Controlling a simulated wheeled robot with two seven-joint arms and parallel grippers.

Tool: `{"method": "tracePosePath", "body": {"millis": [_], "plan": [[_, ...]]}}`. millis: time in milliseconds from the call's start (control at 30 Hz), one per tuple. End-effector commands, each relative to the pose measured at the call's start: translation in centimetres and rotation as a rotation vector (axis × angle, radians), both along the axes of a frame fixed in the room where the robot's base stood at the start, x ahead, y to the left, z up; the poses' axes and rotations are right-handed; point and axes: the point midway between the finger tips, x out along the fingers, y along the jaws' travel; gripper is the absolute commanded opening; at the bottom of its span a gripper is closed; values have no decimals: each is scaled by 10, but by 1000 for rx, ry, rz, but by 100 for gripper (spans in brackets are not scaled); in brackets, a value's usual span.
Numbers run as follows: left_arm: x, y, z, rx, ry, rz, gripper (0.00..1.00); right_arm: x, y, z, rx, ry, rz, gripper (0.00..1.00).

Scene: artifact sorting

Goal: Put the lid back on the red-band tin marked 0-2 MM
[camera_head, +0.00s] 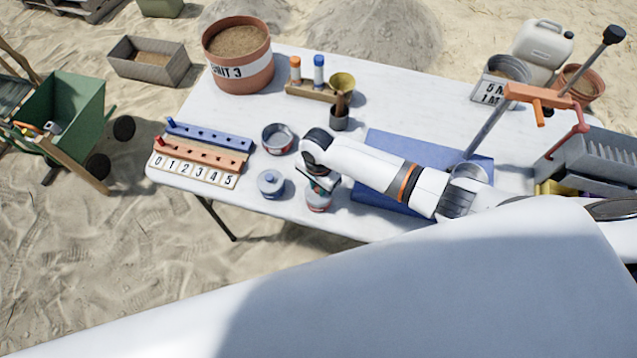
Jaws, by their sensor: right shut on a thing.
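An open round tin (278,139) stands near the middle of the table, its inside showing; a reddish patch shows on its side, but no marking is readable. A second tin (270,184), topped by a lid with a blue knob, stands nearer the front edge. A third tin (318,203) with a reddish band stands to its right, under my right gripper (320,185). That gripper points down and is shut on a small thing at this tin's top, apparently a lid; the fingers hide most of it. I cannot tell whether the lid touches the tin. My left gripper is out of view.
A numbered rack (197,165) with blue and orange strips lies left of the tins. A wooden holder (311,91) with tubes and a dark cup (339,118) stand behind. A blue mat (398,143) lies under my right arm. A large bucket (238,56) stands at the back left.

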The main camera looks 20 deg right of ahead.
Motion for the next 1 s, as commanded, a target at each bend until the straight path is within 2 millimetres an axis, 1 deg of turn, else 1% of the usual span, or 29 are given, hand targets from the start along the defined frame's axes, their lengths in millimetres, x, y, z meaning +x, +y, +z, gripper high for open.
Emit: {"method": "tracePosePath", "body": {"millis": [433,467,500,600,800,933,1000], "plan": [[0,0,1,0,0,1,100,0,0,0,-1,1,1,0],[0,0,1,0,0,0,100,0,0,0,-1,1,1,23],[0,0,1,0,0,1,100,0,0,0,-1,1,1,30],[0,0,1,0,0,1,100,0,0,0,-1,1,1,45],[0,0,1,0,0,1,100,0,0,0,-1,0,1,45],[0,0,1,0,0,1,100,0,0,0,-1,0,1,67],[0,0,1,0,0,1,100,0,0,0,-1,0,1,67]]}}
